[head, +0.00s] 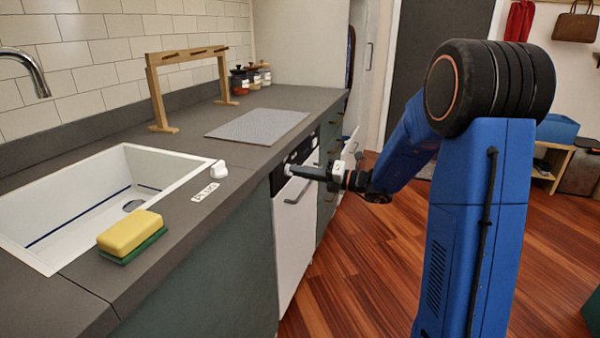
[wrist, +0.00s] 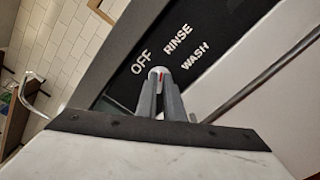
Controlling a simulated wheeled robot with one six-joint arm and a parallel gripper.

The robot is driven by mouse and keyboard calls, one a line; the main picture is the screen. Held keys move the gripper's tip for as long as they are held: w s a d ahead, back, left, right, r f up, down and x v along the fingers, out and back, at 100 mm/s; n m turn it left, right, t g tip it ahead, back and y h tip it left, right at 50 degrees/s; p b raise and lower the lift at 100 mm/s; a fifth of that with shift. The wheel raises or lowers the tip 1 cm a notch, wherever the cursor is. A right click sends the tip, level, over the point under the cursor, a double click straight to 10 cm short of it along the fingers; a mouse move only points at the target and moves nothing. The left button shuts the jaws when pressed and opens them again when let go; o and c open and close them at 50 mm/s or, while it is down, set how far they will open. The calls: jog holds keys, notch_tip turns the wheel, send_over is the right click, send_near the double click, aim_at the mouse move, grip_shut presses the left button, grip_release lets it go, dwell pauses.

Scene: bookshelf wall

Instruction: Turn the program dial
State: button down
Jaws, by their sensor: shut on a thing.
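The program dial (wrist: 158,73) is a small white knob with a red mark, on a black panel (wrist: 128,88) labelled OFF, RINSE and WASH. The red mark shows near the knob's lower middle in the wrist view; which label it points to I cannot tell for sure. My gripper (wrist: 160,88) has its two grey fingers shut on the knob, hiding part of it. In the head view my gripper (head: 291,170) reaches left to the control panel at the top of the white dishwasher (head: 297,240).
A bar handle (head: 299,192) crosses the dishwasher front just below the panel. The dark counter (head: 245,140) edge lies above it. A sink (head: 130,170) and a yellow sponge (head: 128,232) are at left.

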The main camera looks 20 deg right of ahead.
jog(key=shift+m, duration=0.3)
jog(key=c, duration=1.9)
grip_release()
jog(key=shift+o, duration=0.2)
jog(key=v, duration=1.7)
jog(key=shift+d, duration=0.15)
jog(key=shift+s, duration=0.1)
